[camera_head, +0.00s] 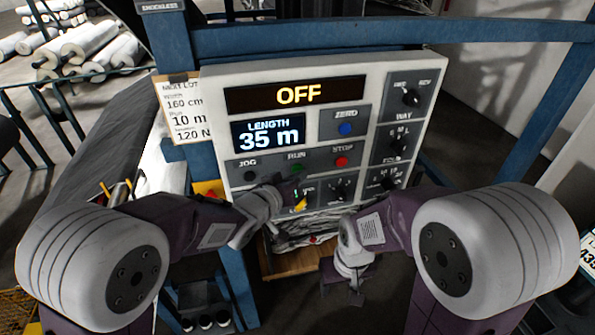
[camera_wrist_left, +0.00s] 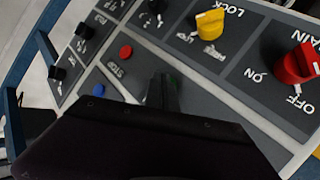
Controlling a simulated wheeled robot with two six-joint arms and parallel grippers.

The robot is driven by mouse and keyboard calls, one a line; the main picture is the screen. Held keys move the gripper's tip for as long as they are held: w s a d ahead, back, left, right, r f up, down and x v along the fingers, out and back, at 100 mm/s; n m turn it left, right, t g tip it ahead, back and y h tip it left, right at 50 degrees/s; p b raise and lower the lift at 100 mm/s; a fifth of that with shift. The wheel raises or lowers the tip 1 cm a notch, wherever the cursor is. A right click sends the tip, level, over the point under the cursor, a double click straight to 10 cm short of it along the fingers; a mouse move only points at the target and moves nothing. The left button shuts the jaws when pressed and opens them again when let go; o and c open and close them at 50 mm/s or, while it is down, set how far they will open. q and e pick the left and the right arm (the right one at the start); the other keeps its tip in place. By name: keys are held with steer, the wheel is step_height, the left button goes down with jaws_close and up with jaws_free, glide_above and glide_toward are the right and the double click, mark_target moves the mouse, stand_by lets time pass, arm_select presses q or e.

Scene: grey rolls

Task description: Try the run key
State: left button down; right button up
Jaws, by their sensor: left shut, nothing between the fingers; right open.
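The control panel (camera_head: 372,110) faces me, with its upper display (camera_head: 298,95) reading OFF and its length display (camera_head: 268,134) reading 35 m. The green run key (camera_head: 298,168) sits below its RUN label, between the JOG and STOP keys. My left gripper (camera_head: 290,184) is shut and empty, with its tip just below the run key in the head view. In the left wrist view, the left fingers (camera_wrist_left: 163,92) cover most of the key, with a bit of green (camera_wrist_left: 172,82) beside the tip. I cannot tell whether they touch. My right gripper (camera_head: 352,284) is open and empty, low in front of the panel.
The red stop key (camera_head: 342,161) and blue zero key (camera_head: 345,128) are nearby. A yellow lock knob (camera_wrist_left: 210,24) and red on/off knob (camera_wrist_left: 297,64) show in the left wrist view. A lot card (camera_head: 183,108) hangs left of the panel. Blue frame bars (camera_head: 300,38) surround it.

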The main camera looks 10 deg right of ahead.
arm_select(q)
steer(key=shift+s, duration=0.35)
steer(key=shift+s, duration=0.1)
steer(key=shift+s+b, duration=1.25)
steer(key=shift+s, duration=1.15)
